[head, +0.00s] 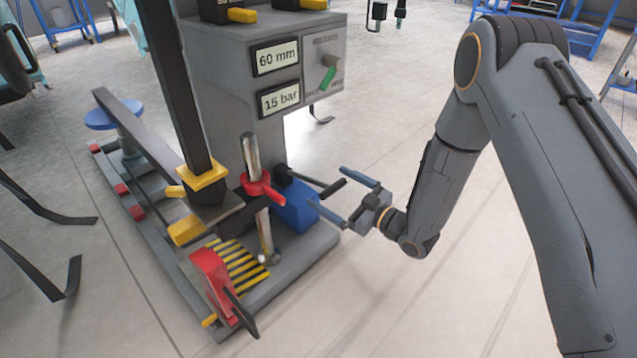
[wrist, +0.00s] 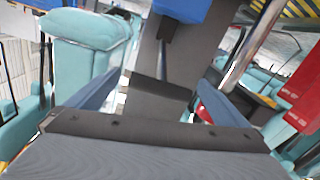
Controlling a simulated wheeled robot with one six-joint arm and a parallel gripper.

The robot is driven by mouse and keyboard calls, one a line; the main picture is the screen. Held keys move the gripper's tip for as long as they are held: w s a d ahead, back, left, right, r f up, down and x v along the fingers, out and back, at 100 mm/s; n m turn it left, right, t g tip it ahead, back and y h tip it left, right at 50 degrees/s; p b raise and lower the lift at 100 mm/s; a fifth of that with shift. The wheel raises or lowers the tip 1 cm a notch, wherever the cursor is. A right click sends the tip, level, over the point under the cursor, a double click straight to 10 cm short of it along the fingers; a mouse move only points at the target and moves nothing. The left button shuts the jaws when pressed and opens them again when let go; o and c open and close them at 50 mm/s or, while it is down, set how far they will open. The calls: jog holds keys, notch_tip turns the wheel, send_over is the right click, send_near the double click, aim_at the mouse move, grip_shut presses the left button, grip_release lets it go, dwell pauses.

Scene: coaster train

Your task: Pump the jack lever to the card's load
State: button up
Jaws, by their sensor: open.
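The jack's blue pump block (head: 296,208) sits on the grey base, and a black lever (head: 333,188) sticks out from it to the right. My gripper (head: 326,186) is open, its blue-grey fingers apart. In the head view the lever's end appears between the fingertips; contact is unclear. In the wrist view the fingers (wrist: 158,92) are spread, with a dark bar (wrist: 160,88) between them, probably the lever. The blue block (wrist: 183,8) is at the top. Two plates on the grey column read "60 mm" (head: 277,57) and "15 bar" (head: 280,98).
A green-handled switch (head: 328,78) is on the column's panel. A metal post with a red collar (head: 262,188) stands left of the pump. A red pedal-like part (head: 211,281) and striped plate (head: 240,263) are on the base's front. The floor right of the base is clear.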

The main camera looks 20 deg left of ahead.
aim_at(309, 180)
jog(key=shift+b+x, duration=1.05)
jog(key=shift+x, duration=1.65)
